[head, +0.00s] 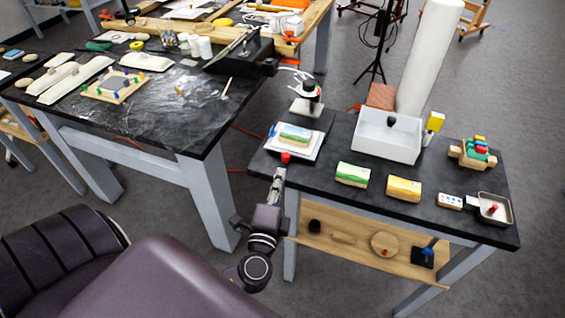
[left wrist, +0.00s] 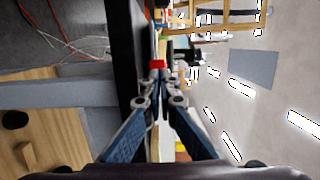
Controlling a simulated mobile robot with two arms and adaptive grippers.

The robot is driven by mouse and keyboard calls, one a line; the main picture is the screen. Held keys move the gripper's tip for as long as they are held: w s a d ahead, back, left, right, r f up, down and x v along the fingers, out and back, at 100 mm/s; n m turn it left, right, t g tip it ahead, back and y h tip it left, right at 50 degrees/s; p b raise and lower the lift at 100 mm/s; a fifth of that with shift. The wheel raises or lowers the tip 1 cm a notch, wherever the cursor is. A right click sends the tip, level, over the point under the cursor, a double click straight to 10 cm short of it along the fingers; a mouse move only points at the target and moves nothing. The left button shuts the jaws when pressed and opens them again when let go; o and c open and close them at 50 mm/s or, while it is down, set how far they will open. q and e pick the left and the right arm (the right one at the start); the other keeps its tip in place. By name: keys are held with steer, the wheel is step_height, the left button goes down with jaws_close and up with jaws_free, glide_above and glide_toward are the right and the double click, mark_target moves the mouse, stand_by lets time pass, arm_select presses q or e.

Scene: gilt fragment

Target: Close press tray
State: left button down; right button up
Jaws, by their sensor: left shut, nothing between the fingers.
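The press tray (head: 313,152) is a flat white plate at the left end of the right-hand dark table, with a green, yellow and blue block (head: 295,135) lying on it. A red knob (head: 285,157) sits at its near edge. A small white and black device (head: 307,103), perhaps the press, stands just behind it. My left gripper (head: 280,172) is shut and empty, with its tips right at the red knob. In the left wrist view the knob (left wrist: 157,64) is just ahead of the closed fingertips (left wrist: 157,76); whether they touch is unclear. My right gripper is not in view.
A white open box (head: 388,150), a green and yellow block (head: 353,174), a yellow block (head: 404,188) and a small pan (head: 494,222) occupy the same dark table (head: 330,205). A second dark worktable (head: 175,125) with tools is at left, with a gap of floor between.

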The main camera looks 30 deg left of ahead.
mark_target(287, 160)
arm_select(q)
steer(key=shift+p+x, duration=0.45)
steer(key=shift+x, duration=1.4)
steer(key=x, duration=0.1)
steer(key=b+x, duration=0.1)
steer(key=x, duration=0.1)
steer(key=shift+w+d+f+b, duration=0.1)
steer(key=shift+w+d+b, duration=0.1)
steer(key=shift+w+b, duration=0.2)
steer(key=shift+w, duration=0.15)
